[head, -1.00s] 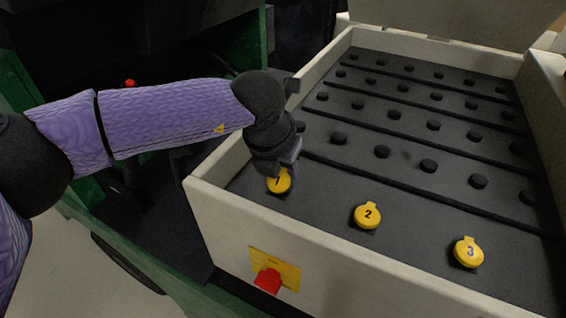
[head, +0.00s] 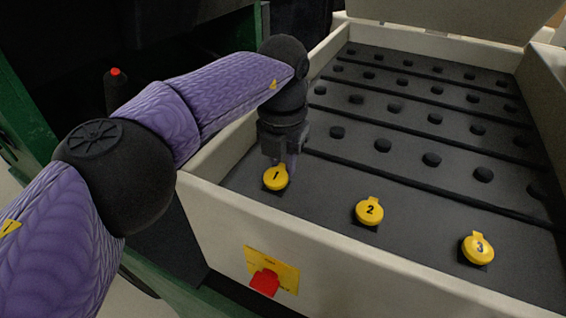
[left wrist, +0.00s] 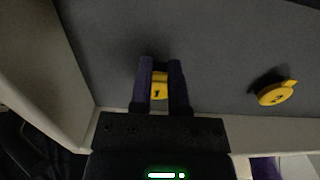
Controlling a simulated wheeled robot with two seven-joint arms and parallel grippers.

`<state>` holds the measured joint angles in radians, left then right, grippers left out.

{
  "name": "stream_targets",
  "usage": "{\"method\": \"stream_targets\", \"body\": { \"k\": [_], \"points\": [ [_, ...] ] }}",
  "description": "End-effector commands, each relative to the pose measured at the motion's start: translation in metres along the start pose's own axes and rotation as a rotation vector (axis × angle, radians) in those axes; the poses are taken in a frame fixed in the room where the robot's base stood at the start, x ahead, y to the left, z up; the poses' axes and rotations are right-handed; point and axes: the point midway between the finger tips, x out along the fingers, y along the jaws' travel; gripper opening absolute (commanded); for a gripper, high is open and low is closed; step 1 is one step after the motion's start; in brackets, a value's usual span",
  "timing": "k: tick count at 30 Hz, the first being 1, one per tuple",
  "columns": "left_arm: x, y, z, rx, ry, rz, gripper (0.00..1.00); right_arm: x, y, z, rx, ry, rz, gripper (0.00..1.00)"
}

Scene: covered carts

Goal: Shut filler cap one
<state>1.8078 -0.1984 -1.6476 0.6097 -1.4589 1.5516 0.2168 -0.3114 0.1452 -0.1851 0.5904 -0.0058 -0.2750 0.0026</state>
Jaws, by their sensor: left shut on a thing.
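Filler cap one (head: 275,178) is a round yellow cap marked 1 at the near left of the dark panel inside the pale cart. Its face looks about level, but I cannot tell if it is fully down. My left gripper (head: 284,164) is right behind it, pointing down. In the left wrist view, its two fingers (left wrist: 160,68) stand on either side of cap one (left wrist: 159,90) and are shut on it. The fingers hide the cap's sides. My right gripper is not in view.
Yellow cap two (head: 369,212) and cap three (head: 477,249) stand to the right along the near edge. Rows of black knobs (head: 431,159) lie behind. The cart's pale wall (head: 340,250) carries a red switch (head: 265,282). A raised cover (head: 450,18) is at the back.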

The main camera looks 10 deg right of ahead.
Motion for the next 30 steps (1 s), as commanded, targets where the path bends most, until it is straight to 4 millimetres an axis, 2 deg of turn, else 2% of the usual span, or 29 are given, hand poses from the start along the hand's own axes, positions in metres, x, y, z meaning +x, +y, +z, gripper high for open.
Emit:
{"method": "stream_targets", "body": {
  "k": [8,9,14,15,23,30],
  "points": [
    [0.002,-0.001,-0.003,0.002,0.020,-0.004,0.00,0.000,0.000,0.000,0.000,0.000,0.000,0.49],
    [0.001,-0.001,-0.003,0.002,0.019,-0.004,0.23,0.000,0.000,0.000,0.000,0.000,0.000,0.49],
    [0.001,-0.001,-0.003,0.001,0.017,-0.003,0.56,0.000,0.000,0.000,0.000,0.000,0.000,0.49],
    [0.001,-0.001,-0.002,0.001,0.016,-0.002,0.59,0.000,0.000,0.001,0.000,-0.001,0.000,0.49],
    [-0.003,-0.001,-0.002,0.000,0.011,-0.001,0.59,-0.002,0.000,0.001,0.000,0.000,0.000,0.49],
    [-0.056,0.000,-0.001,-0.002,0.008,0.001,0.59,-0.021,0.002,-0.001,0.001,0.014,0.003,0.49]
  ]
}}
